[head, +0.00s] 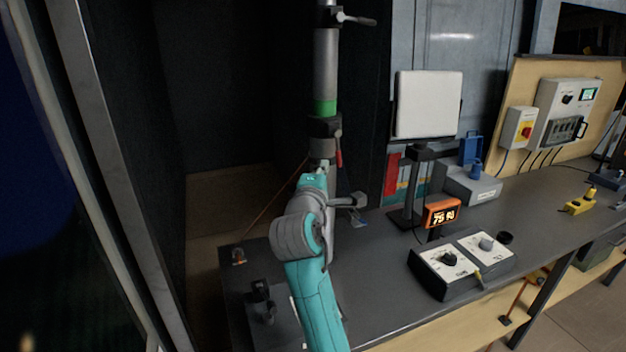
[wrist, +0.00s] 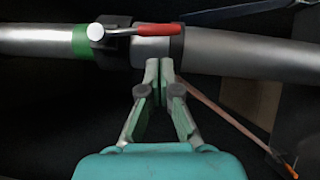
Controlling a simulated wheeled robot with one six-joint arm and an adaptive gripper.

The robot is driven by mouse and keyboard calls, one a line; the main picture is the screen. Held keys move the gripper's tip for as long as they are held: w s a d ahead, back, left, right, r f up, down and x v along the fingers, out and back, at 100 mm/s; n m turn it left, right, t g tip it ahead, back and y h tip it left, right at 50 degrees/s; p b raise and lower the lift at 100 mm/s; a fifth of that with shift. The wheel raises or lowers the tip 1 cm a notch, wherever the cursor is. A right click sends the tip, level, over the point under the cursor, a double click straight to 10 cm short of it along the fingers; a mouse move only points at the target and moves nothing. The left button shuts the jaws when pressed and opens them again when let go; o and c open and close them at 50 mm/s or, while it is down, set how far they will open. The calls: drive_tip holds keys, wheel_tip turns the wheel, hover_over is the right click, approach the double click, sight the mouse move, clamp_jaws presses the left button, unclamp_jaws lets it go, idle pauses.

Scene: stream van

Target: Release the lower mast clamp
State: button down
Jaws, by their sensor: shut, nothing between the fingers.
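The lower mast clamp (head: 325,127) is a black collar just below the green band on the upright grey mast (head: 325,70). Its red lever (head: 339,158) hangs down along the mast. In the wrist view the mast lies across the picture, with the collar (wrist: 108,42) and the red-handled lever (wrist: 150,30) running along it from a silver pivot. My gripper (wrist: 165,63) is shut and empty. Its tips are at the mast's near side, close to the lever's free end; I cannot tell if they touch. In the head view my gripper (head: 321,166) is partly hidden by my arm.
Another clamp (head: 328,17) with a grey lever sits higher on the mast. To the right the dark bench holds a white panel on a stand (head: 428,105), an orange display (head: 441,212) and a dial box (head: 462,262). A black wall stands behind the mast.

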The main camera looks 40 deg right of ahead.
drive_tip(key=shift+s+d+r, duration=0.1)
drive_tip(key=shift+d+r, duration=0.05)
drive_tip(key=shift+d, duration=1)
